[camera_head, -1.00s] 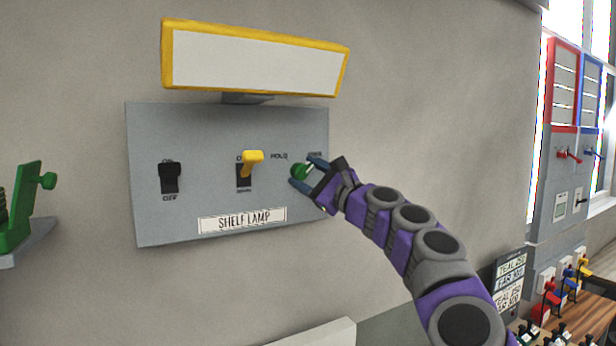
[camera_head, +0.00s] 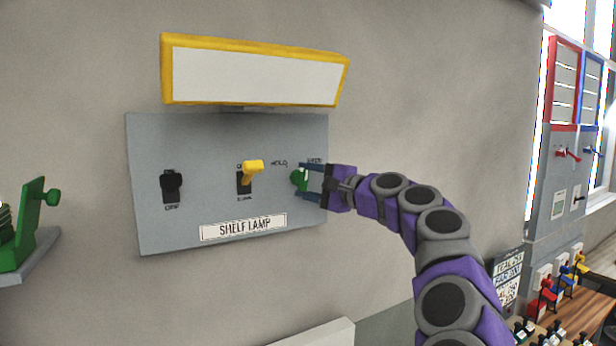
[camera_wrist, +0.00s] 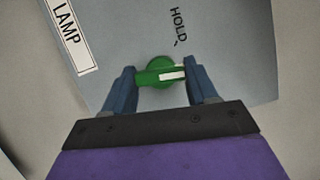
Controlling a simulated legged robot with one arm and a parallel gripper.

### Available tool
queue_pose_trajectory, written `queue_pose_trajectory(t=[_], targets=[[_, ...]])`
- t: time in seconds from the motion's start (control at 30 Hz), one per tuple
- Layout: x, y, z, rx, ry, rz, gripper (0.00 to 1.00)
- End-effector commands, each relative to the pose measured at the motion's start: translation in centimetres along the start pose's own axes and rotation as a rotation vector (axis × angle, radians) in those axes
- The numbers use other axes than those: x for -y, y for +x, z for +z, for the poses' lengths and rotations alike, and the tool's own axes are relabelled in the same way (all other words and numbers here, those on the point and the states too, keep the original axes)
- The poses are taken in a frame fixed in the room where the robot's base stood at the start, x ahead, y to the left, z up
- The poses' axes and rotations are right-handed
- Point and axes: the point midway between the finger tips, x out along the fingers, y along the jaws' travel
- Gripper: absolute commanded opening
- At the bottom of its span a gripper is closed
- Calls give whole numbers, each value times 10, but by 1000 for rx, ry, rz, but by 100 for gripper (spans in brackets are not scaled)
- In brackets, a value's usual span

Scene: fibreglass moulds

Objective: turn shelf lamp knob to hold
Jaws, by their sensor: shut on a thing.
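The shelf lamp panel (camera_head: 220,140) is a grey plate on the wall with a "SHELF LAMP" label (camera_head: 243,227). Its green knob (camera_head: 299,180) is at the right side, with "HOLD" printed to its upper left. In the wrist view the green knob (camera_wrist: 161,73) has a white mark on its bar, which lies across between the fingers. My gripper (camera_head: 306,181) is at the knob from the right. In the wrist view my gripper (camera_wrist: 161,85) has a finger at each end of the bar, shut on it. The second word above the knob is partly hidden or blurred.
A yellow lever (camera_head: 252,169) and a black switch (camera_head: 171,186) are left of the knob. A yellow-framed white lamp (camera_head: 255,73) juts out above. A green clamp-like part (camera_head: 32,220) is at far left. Another panel (camera_head: 560,190) with red and blue levers stands at far right.

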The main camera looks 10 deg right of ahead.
Motion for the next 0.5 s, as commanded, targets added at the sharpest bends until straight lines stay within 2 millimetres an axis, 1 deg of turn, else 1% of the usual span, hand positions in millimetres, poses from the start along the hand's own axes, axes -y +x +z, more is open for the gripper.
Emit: queue_pose_trajectory(t=[0.03,0.13,0.5], targets=[[-5,2,-3,-3,-39,30,27],[-6,2,-2,1,-127,71,27],[-5,2,-2,3,-450,204,27]])
